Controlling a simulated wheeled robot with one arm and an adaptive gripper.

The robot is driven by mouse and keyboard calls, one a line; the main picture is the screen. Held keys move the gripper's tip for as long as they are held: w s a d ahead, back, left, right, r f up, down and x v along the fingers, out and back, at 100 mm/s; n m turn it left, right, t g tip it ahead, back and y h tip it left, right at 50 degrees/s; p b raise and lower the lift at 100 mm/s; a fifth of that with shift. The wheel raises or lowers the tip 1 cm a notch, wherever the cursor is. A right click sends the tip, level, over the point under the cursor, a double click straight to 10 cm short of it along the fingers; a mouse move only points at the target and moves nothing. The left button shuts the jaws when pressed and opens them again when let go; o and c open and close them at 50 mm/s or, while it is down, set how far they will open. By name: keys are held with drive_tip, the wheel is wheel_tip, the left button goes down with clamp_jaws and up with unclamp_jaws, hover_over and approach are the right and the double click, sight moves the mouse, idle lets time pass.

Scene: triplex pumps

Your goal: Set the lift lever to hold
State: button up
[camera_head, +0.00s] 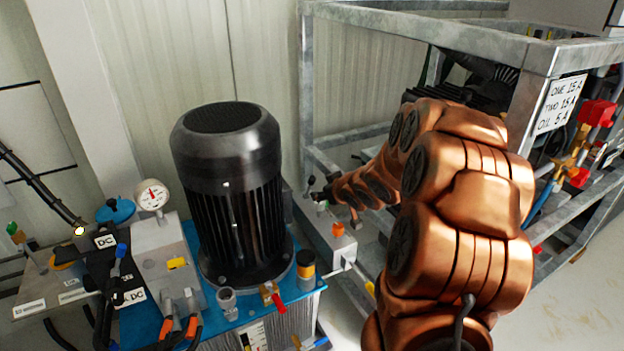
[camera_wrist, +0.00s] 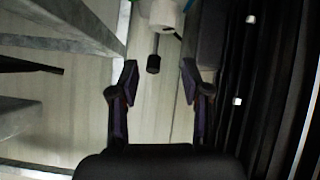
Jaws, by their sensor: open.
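A small lever with a black knob (camera_head: 311,181) stands at the far end of a grey control box (camera_head: 325,236), right of the black motor. In the wrist view a black-tipped lever (camera_wrist: 153,65) on a pale mount (camera_wrist: 163,13) shows ahead, between the lines of my two fingers. My gripper (camera_wrist: 158,76) is open, one finger on each side, with nothing gripped. In the head view my gripper (camera_head: 328,196) is small and dark beside the knob, partly hidden by my arm. I cannot tell whether it touches the lever. No lever label is readable.
The black motor (camera_head: 230,200) stands close on the left, on a blue tank with a gauge (camera_head: 152,195) and valves. A galvanised frame (camera_head: 310,80) surrounds the right and back. An orange button (camera_head: 338,229) sits on the box's near end. Pale wall lies behind.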

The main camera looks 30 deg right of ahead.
sight(314, 181)
drive_tip(key=w+t, duration=0.1)
drive_tip(key=w, duration=0.1)
drive_tip(key=w+d+f+t+y+b, duration=0.1)
drive_tip(key=w, duration=0.2)
drive_tip(key=w+y+b, duration=0.1)
drive_tip(key=w, duration=0.2)
drive_tip(key=shift+d+f+n+t, duration=0.25)
drive_tip(key=shift+f+n+t, duration=0.1)
drive_tip(key=shift+n+t, duration=0.05)
drive_tip(key=shift+w, duration=0.5)
clamp_jaws()
